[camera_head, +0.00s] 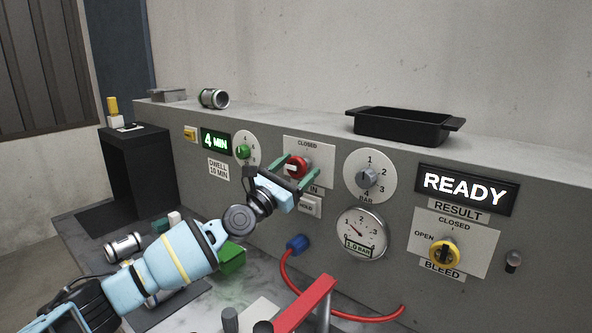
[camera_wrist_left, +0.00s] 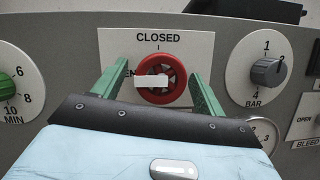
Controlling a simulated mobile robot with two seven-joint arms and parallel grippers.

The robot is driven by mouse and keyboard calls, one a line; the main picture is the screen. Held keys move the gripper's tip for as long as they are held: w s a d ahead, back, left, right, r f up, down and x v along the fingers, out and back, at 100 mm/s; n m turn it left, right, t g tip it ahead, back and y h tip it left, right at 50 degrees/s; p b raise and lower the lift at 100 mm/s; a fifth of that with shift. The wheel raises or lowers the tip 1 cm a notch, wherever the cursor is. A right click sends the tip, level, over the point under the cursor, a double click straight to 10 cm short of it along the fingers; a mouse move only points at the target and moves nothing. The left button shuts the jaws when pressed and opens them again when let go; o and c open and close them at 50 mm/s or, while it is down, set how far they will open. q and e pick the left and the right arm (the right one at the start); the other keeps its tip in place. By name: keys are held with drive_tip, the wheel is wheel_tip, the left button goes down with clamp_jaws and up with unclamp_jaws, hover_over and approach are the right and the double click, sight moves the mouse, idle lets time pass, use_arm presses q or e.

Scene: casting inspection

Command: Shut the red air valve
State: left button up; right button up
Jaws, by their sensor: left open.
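The red air valve (camera_head: 297,167) is a round red knob on a white plate in the panel's middle. In the left wrist view the red knob (camera_wrist_left: 178,70) has a white pointer turned left, toward a partly hidden label ending in "EN". "CLOSED" is printed above the knob. My left gripper (camera_head: 296,172) is open, with one green finger on each side of the knob. The fingers of the left gripper (camera_wrist_left: 156,78) also flank it in the wrist view; whether they touch it I cannot tell. My right gripper is not in view.
A green dial (camera_head: 243,152) lies left of the valve and a grey pressure dial (camera_head: 368,177) right of it. A gauge (camera_head: 362,234), a yellow bleed knob (camera_head: 444,253) and a red hose (camera_head: 291,279) are nearby. A black tray (camera_head: 402,126) stands on the ledge above.

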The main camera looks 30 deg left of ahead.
use_arm(q)
drive_tip(key=c, duration=1)
